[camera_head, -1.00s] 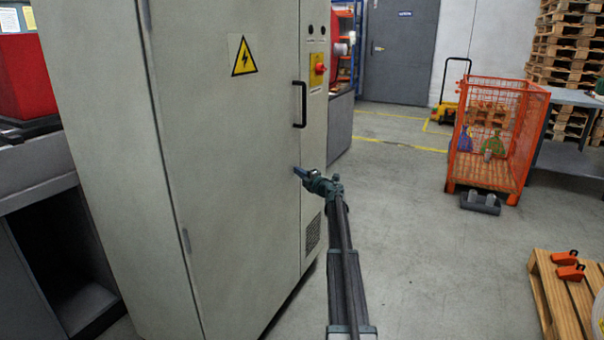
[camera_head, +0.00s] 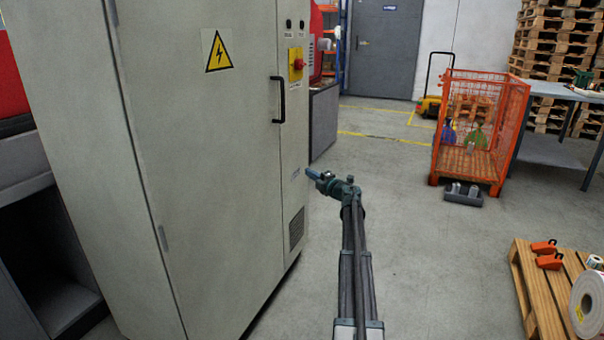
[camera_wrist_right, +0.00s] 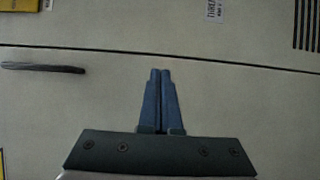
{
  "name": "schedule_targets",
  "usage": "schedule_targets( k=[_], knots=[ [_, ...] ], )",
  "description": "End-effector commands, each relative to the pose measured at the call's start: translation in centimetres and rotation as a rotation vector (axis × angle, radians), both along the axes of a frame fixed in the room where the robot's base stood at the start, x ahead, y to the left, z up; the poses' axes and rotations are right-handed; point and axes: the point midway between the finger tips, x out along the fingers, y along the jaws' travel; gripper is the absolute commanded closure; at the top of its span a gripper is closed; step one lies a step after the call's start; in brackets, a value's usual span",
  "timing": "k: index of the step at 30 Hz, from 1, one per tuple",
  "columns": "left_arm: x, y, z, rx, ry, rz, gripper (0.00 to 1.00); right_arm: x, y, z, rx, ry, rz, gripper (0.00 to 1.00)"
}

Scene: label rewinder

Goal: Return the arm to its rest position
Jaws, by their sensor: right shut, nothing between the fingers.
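My right arm (camera_head: 354,255) reaches forward from the bottom of the head view. Its gripper (camera_head: 311,173) points left, close to the front right part of a grey electrical cabinet (camera_head: 200,150). In the right wrist view the two blue fingers (camera_wrist_right: 160,100) lie side by side, shut with nothing between them. The cabinet's door surface and dark handle (camera_wrist_right: 42,67) show behind them. The handle (camera_head: 280,100) is above and left of the gripper in the head view. The cabinet door looks closed. My left gripper is out of view.
An orange mesh cage (camera_head: 480,130) stands at the right, with a small grey tray (camera_head: 462,197) before it. A wooden pallet (camera_head: 540,300) with orange items and a white roll (camera_head: 590,303) is at lower right. Clear floor (camera_head: 440,255) lies right of my arm.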

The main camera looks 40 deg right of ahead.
Motion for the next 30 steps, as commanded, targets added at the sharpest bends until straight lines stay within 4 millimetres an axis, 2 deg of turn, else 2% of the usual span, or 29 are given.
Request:
schedule_targets(
  k=[13,17,20,24,26,30],
  knots=[
    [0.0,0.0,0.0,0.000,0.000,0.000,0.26,-0.5,-0.2,0.0,0.000,0.000,0.000,1.00],
    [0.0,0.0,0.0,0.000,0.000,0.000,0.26,-0.1,1.0,0.4,0.022,-0.023,-0.024,1.00],
    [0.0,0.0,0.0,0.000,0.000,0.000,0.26,0.7,3.7,1.5,0.092,-0.081,-0.102,1.00],
    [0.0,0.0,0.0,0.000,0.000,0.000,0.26,1.2,8.9,2.0,0.290,-0.162,-0.280,1.00],
    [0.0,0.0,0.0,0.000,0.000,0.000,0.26,0.8,11.2,1.3,0.393,-0.174,-0.364,1.00],
    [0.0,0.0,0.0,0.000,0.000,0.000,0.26,-1.1,17.4,-2.4,0.646,-0.129,-0.547,1.00]
  ],
)
